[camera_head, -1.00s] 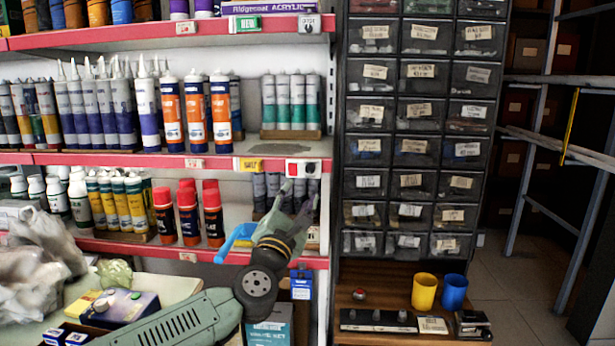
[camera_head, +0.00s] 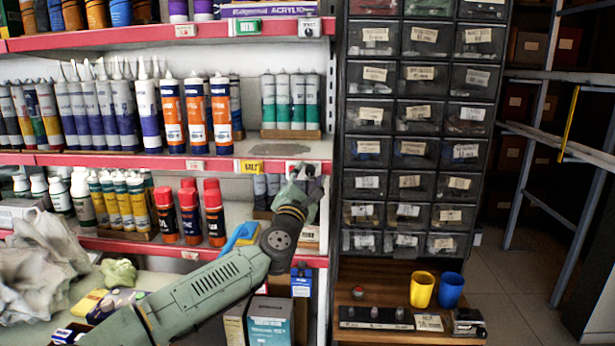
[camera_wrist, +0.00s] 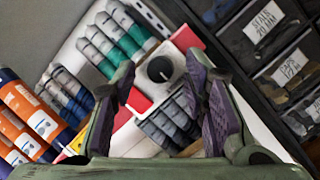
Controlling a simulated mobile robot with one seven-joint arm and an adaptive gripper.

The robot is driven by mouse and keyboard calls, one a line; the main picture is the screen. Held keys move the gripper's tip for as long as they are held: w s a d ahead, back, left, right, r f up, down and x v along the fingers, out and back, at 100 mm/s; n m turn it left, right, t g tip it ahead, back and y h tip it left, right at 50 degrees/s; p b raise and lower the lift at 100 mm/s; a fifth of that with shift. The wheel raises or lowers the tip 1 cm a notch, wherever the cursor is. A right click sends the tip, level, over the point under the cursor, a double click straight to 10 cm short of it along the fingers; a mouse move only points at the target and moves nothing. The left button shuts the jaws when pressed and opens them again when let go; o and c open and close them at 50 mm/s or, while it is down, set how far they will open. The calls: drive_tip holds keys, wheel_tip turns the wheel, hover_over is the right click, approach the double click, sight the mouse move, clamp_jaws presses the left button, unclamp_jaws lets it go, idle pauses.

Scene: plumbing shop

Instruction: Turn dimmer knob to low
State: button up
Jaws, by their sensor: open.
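The dimmer knob (camera_wrist: 160,69) is round and black with a pale mark, on a white plate in the wrist view. The plate sits at the red front edge of a shelf. In the head view my gripper covers most of this plate (camera_head: 296,165), and the knob itself is hidden there. My gripper (camera_head: 308,180) is open and empty, pointed at the shelf edge. In the wrist view its two purple-padded fingers stand on either side of the knob, with gaps to it. I cannot tell how far off it is in depth.
Another white plate with a dark knob (camera_head: 310,28) is on the upper shelf edge. Tubes (camera_head: 290,102) stand above my gripper and grey ones (camera_wrist: 172,125) behind it. A drawer cabinet (camera_head: 408,182) is close on the right. A knobbed strip (camera_head: 376,318) lies on the wooden bench below.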

drive_tip(key=shift+c, duration=0.3)
clamp_jaws()
